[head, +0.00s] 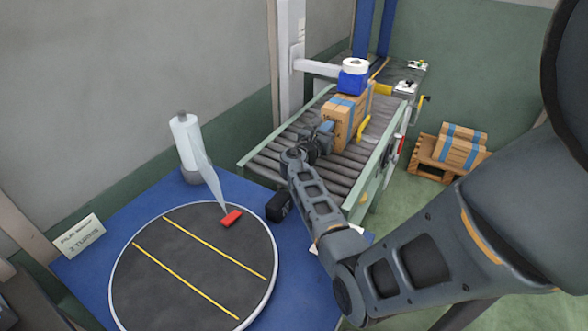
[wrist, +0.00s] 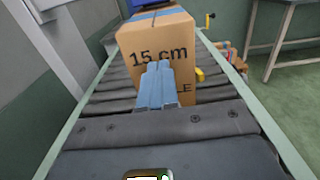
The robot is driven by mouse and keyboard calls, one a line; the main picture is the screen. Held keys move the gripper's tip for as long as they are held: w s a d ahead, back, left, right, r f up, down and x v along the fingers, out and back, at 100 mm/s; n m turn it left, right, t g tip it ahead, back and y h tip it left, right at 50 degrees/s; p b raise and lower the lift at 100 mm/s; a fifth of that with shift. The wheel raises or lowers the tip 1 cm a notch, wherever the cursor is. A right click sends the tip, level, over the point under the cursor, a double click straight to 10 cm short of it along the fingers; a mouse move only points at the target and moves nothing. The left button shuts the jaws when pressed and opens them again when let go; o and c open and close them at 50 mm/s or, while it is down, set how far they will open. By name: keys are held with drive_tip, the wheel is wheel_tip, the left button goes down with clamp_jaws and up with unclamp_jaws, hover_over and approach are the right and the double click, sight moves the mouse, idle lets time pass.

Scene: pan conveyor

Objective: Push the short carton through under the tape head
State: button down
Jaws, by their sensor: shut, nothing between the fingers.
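The short carton (head: 345,118) is a brown box with blue tape on the roller conveyor (head: 270,155). In the wrist view the carton (wrist: 158,52) shows "15 cm" on its near face. The tape head (head: 353,77), blue with a white roll, hangs from a white arm over the carton; only its blue lower edge (wrist: 138,4) shows in the wrist view. My gripper (head: 326,128) is shut and empty at the carton's near face. In the wrist view my gripper's fingers (wrist: 156,80) overlap that face; whether they touch it I cannot tell.
Yellow guides (head: 363,130) stand beside the carton. Taped cartons (head: 462,145) lie on a pallet at the right. A blue table with a dark turntable (head: 190,275), a wrap roll (head: 186,140) and a sign (head: 78,236) is at the left. The near rollers are clear.

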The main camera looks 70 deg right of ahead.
sight(335, 120)
drive_tip(key=b+x, duration=0.8)
drive_tip(key=x, duration=1)
drive_tip(key=shift+s+d+f, duration=0.2)
drive_tip(key=shift+d, duration=0.05)
drive_tip(key=shift+s+d+r, duration=0.1)
drive_tip(key=shift+d+r, duration=0.05)
drive_tip(key=shift+d, duration=0.2)
drive_tip(key=p+v, duration=0.6)
drive_tip(key=v, duration=0.7)
drive_tip(key=shift+r+p, duration=0.2)
drive_tip(key=shift+p, duration=0.1)
drive_tip(key=shift+a+f, duration=0.15)
drive_tip(key=shift+a, duration=0.35)
